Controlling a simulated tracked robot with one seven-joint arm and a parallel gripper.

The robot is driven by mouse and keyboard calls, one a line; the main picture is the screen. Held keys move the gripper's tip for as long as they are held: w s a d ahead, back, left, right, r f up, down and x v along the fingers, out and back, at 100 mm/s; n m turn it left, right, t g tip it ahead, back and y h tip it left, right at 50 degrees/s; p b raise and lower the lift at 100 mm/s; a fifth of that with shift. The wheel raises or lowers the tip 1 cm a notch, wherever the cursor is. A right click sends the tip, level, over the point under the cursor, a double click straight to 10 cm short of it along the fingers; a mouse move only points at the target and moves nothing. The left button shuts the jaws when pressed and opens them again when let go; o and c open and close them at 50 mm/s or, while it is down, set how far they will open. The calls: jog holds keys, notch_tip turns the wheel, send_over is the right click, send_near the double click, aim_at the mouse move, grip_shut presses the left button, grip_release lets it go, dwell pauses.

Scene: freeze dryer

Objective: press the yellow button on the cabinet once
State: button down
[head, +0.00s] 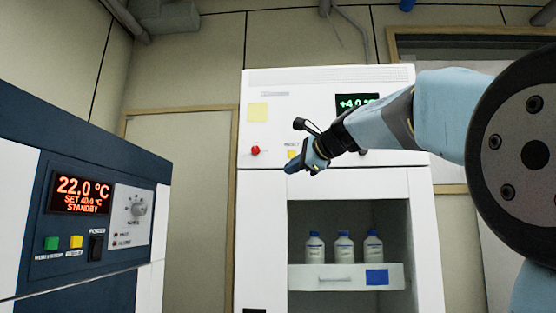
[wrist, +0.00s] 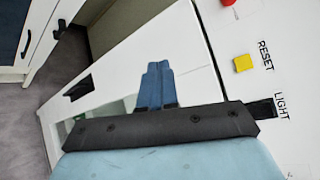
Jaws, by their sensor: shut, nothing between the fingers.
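The white cabinet (head: 262,215) stands in the middle of the head view. Its small yellow button (head: 292,154) is on the upper panel, right of a red knob. In the wrist view the yellow button (wrist: 242,63) is square and labelled RESET. My gripper (head: 291,169) is shut and empty, with its tips appearing just below the button in the head view. In the wrist view my gripper (wrist: 158,68) points at the white front, with the button to the right of its tips and apart from them. The exact gap to the panel is unclear.
A blue-and-white machine (head: 25,130) stands at left, with its own green and yellow (head: 76,241) buttons. The red knob (head: 255,151) sits near the cabinet's yellow button. Several bottles (head: 344,247) stand in the open bay below. A black LIGHT switch (wrist: 262,108) is near RESET.

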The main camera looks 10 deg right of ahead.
aim_at(294, 150)
jog(key=w+d+r+m+t+y, duration=0.1)
jog(key=w+r+m, duration=0.2)
jog(key=r, duration=0.5)
jog(key=shift+w+t, duration=0.15)
jog(key=shift+t, duration=0.25)
jog(key=shift+d, duration=0.15)
jog(key=shift+w+d, duration=0.45)
jog(key=shift+w, duration=0.95)
jog(key=shift+w+d, duration=0.45)
jog(key=shift+w, duration=0.9)
jog(key=shift+w+d, duration=0.45)
jog(key=shift+w, duration=0.95)
jog(key=shift+w, duration=0.1)
jog(key=shift+w+d, duration=0.1)
jog(key=shift+w, duration=0.2)
